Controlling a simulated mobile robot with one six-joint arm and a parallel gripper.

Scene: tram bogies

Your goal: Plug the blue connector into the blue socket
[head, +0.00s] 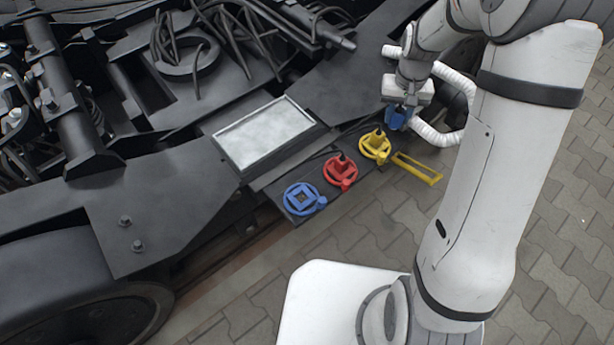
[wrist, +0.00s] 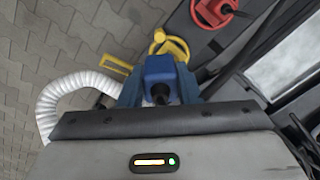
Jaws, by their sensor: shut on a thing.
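My gripper (head: 397,118) is shut on the blue connector (wrist: 159,75). In the head view the connector is a small blue shape at the jaws, partly hidden by them, to the right of the yellow socket. In the wrist view it sits between the two blue-grey fingers, with a dark cable end facing the camera. The blue socket (head: 304,199) is a blue ring with a square middle, at the left end of the row of sockets in the head view. Nothing is plugged into it. It is apart from my gripper and out of the wrist view.
A red socket (head: 340,170) and a yellow socket (head: 375,146), each with a dark cable, stand between the blue socket and my gripper. A yellow bracket (head: 417,168) juts out beside them. A grey-white tray (head: 264,132) lies behind the row. Paving is open in front.

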